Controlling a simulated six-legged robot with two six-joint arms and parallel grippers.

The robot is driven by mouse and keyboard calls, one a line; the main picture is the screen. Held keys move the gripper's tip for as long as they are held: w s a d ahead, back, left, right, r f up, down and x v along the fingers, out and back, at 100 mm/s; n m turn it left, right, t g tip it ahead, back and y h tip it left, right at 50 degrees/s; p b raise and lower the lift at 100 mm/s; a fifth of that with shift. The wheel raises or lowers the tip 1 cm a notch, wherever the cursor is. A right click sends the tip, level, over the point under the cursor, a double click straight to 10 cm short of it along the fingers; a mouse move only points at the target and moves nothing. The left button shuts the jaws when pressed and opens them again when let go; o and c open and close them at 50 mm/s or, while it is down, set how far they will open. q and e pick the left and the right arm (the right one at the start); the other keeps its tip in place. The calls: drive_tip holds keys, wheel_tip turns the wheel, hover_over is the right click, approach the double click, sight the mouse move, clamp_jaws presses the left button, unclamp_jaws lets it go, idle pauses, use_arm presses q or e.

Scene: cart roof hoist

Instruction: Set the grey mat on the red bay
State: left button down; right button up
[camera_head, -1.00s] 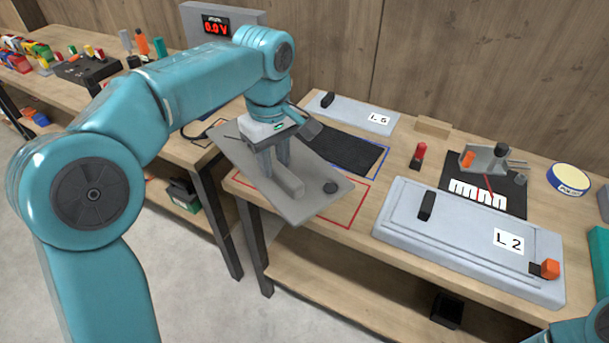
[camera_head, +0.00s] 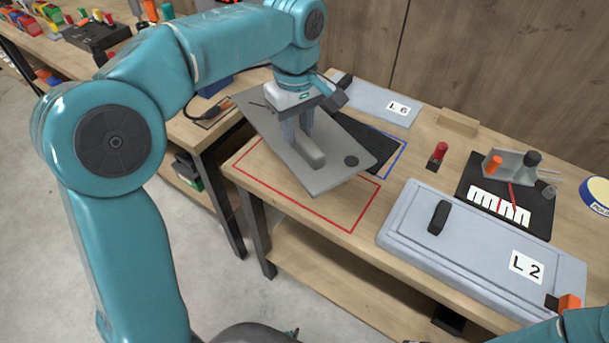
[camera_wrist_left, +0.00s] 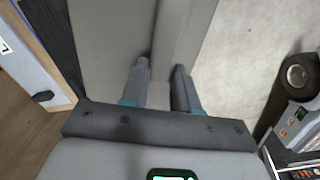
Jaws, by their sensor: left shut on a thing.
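The grey mat (camera_head: 345,143) is a flat, stiff-looking sheet with a raised grey grip bar and a small dark knob near one end. My left gripper (camera_head: 298,138) is shut on the bar and holds the mat over the table. The red bay (camera_head: 330,207) is a red outline on the tabletop; the mat hides its back part, and its front edge and right corner show. In the head view I cannot tell the gap between mat and table. In the left wrist view the fingers (camera_wrist_left: 160,78) straddle the bar (camera_wrist_left: 182,30) on the mat (camera_wrist_left: 105,45). My right gripper is out of view.
A dark ribbed mat (camera_head: 372,145) lies in a blue outline behind the held mat. A grey lidded panel marked L 2 (camera_head: 470,255) stands to the right, and panel L 6 (camera_head: 375,101) behind. A red-topped peg (camera_head: 438,154) stands between them.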

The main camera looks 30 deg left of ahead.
use_arm(q)
wheel_tip(320, 180, down, 15)
drive_tip(key=shift+w+f, duration=0.1)
drive_tip(key=shift+w, duration=0.05)
drive_tip(key=f, duration=0.3)
drive_tip(key=shift+s+f, duration=0.15)
drive_tip(key=shift+s, duration=0.05)
drive_tip(key=shift+w+f, duration=0.2)
drive_tip(key=shift+f, duration=0.2)
drive_tip(key=shift+s, duration=0.1)
drive_tip(key=shift+f, duration=0.1)
drive_tip(key=c, duration=0.8)
unclamp_jaws()
drive_tip(key=shift+c, duration=0.2)
